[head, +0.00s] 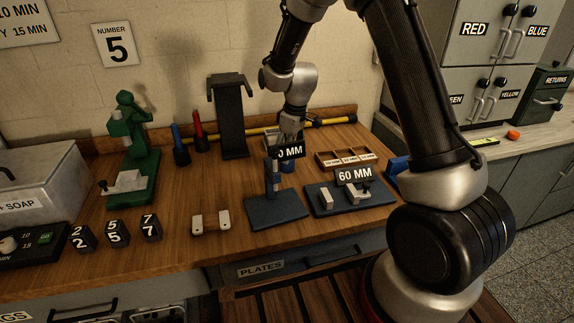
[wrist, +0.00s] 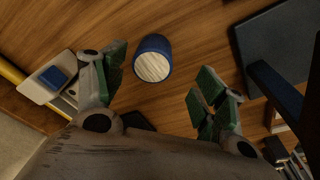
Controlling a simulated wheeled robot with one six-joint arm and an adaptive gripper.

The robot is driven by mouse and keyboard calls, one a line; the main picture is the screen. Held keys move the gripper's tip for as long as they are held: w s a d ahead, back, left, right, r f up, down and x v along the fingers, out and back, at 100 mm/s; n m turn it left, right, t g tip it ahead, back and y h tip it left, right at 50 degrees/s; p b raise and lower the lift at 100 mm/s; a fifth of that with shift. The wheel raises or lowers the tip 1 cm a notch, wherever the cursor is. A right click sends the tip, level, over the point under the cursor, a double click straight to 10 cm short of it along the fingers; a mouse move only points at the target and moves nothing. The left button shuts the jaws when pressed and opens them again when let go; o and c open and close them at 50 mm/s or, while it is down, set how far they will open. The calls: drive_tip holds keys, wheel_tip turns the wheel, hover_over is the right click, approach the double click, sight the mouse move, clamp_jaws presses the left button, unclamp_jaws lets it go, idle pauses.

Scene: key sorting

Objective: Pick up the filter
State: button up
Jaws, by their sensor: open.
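The filter appears to be a short round blue cylinder with a pale, pleated top (wrist: 152,66); it stands upright on the wooden bench in the wrist view. My gripper (wrist: 160,85) is open, its green-padded fingers apart on either side of the filter in the picture, with the filter nearer the left finger. I see no contact. In the head view my gripper (head: 290,142) points down over the back of the bench, partly behind a black MM sign. A bit of blue (head: 287,167) below that sign is probably the filter; most of it is hidden.
A blue stand (head: 277,211) carrying the partly hidden MM sign (head: 291,152) is in front of my gripper. A 60 MM fixture (head: 325,207) and a wooden compartment tray (head: 329,158) stand to the right. A black upright holder (head: 232,125) and yellow bar (head: 262,131) are behind.

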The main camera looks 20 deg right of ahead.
drive_tip(key=f, duration=0.3)
drive_tip(key=w+f, duration=0.1)
drive_tip(key=f, duration=0.2)
drive_tip(key=shift+w, duration=0.15)
drive_tip(key=c, duration=1.1)
